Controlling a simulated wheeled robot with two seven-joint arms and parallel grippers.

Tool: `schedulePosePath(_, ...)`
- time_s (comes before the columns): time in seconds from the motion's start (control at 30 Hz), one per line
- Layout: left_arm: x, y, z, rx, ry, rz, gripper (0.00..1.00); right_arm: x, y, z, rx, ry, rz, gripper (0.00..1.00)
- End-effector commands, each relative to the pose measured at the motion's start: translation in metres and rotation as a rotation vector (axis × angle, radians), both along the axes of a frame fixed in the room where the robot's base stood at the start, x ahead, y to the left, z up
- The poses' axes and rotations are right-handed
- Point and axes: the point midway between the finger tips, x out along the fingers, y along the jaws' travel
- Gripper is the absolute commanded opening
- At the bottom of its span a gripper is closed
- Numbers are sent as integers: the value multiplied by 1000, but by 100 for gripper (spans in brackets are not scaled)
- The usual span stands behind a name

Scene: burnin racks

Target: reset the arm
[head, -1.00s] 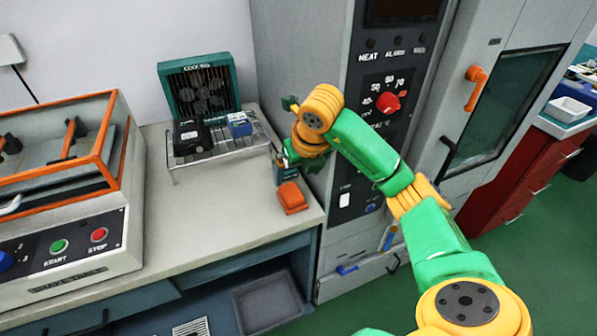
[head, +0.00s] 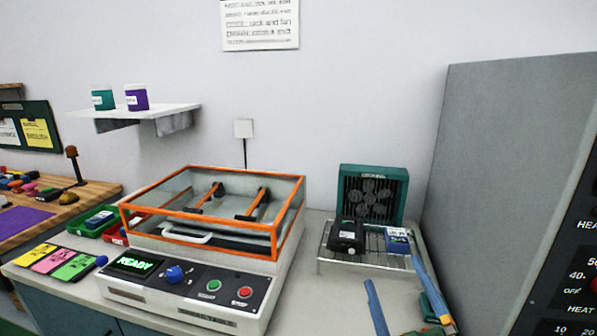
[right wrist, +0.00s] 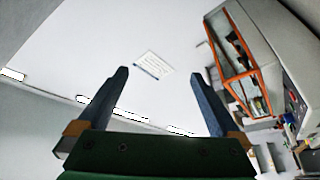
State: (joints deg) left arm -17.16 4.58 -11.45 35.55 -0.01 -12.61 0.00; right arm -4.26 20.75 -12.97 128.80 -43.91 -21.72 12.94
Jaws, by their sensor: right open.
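My right gripper (head: 393,270) shows at the lower right of the head view, with its two blue fingers spread apart and pointing up. It is in front of the wire rack, and part of its green body is cut off by the bottom edge. In the right wrist view, the same gripper (right wrist: 158,74) is open with nothing between its fingers, and a pale wall lies beyond them. My left gripper is not in view.
A wire rack (head: 340,262) holds a black module (head: 346,236) and a blue box (head: 398,241) before a green cooling fan unit (head: 372,195). An orange-framed machine (head: 205,290) reading READY stands left. A grey oven cabinet (head: 490,170) rises at right.

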Motion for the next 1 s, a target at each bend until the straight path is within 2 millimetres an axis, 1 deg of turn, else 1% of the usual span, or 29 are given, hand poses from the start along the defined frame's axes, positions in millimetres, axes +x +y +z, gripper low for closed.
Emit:
schedulePosePath(0.03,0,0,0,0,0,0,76,-5,-22,-43,128,183,-95,100)
schedulePosePath(0.07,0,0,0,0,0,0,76,-11,-33,-71,193,297,-148,100)
schedulePosePath(0.1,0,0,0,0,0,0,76,-22,-42,-105,264,439,-204,100)
schedulePosePath(0.17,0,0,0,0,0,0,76,-44,-47,-149,342,630,-266,100)
schedulePosePath(0.2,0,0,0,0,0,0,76,-61,-47,-173,382,745,-296,100)
schedulePosePath(0.27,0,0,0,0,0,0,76,-86,-44,-204,429,902,-329,100)
schedulePosePath(0.3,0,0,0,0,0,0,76,-104,-41,-221,455,1001,-344,100)
schedulePosePath(0.37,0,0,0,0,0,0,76,-132,-34,-243,485,1140,-359,100)
schedulePosePath(0.4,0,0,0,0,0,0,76,-150,-28,-254,503,1228,-366,100)
schedulePosePath(0.47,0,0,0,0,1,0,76,-178,-20,-269,523,1358,-370,100)
schedulePosePath(0.5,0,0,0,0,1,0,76,-197,-13,-276,535,1442,-369,100)
schedulePosePath(0.57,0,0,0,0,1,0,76,-226,-3,-284,548,1567,-361,100)
schedulePosePath(0.6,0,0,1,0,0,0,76,-220,-4,-301,542,1571,-366,100)
schedulePosePath(0.67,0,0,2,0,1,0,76,-217,-4,-323,538,1581,-372,100)
schedulePosePath(0.7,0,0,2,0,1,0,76,-216,-3,-338,535,1590,-375,100)
schedulePosePath(0.77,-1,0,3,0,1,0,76,-217,-3,-361,530,1604,-378,100)
schedulePosePath(0.8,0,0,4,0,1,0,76,-219,-3,-377,527,1613,-381,100)
schedulePosePath(0.87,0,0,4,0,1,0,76,-224,-3,-401,522,1627,-384,100)
schedulePosePath(0.93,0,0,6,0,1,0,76,-235,-5,-432,514,1648,-390,100)
schedulePosePath(0.97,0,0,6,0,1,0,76,-242,-6,-445,510,1658,-393,100)
schedulePosePath(1.0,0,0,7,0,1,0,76,-253,-7,-464,505,1672,-398,100)
